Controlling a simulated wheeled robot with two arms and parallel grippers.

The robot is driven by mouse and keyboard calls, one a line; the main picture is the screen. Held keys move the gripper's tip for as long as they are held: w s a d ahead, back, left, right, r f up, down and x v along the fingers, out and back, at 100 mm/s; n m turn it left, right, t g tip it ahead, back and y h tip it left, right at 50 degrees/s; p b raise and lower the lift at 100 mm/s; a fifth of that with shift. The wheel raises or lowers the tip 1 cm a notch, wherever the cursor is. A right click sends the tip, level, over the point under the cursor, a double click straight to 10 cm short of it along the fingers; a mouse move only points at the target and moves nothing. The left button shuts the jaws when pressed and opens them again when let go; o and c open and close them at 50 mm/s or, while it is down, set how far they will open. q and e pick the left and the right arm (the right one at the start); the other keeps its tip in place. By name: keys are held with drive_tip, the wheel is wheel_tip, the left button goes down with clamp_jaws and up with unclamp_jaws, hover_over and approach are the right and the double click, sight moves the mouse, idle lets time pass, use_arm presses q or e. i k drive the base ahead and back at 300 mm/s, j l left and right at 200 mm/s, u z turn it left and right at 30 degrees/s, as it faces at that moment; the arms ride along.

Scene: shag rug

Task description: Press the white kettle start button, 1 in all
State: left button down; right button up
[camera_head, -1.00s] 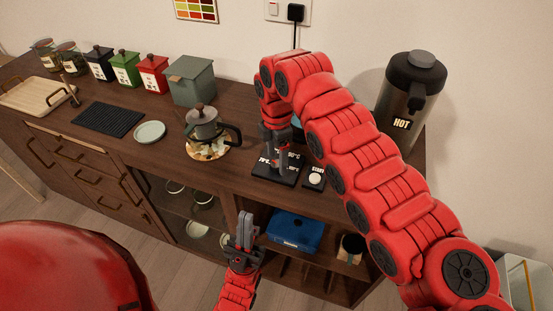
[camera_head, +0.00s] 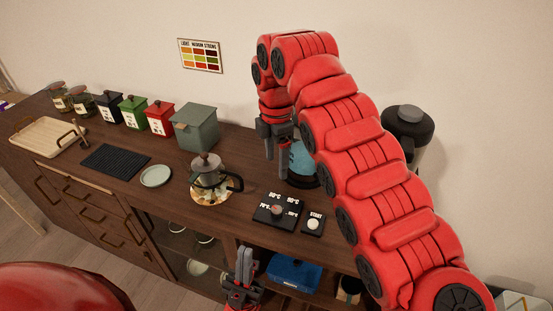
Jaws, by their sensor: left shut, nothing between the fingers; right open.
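The white round start button (camera_head: 313,224) sits on a small black plate labelled START on the counter. Next to it is a black temperature panel (camera_head: 269,219) with a dial and degree labels. The kettle (camera_head: 302,160), with a blue body, stands behind them and is mostly hidden by my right arm. My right gripper (camera_head: 276,153) is open and empty, pointing down in front of the kettle and above and behind the temperature panel. My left gripper (camera_head: 244,264) is shut and empty, pointing up in front of the counter's front edge, below the panel and apart from the button.
A glass-and-metal pot (camera_head: 208,172) stands on a patterned trivet left of the panel. A saucer (camera_head: 156,176), black mat (camera_head: 116,161) and canisters (camera_head: 197,126) are further left. A dark dispenser (camera_head: 408,124) stands behind my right arm. A blue box (camera_head: 293,272) is on the shelf below.

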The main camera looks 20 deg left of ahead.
sight(313, 224)
drive_tip(key=k, duration=1)
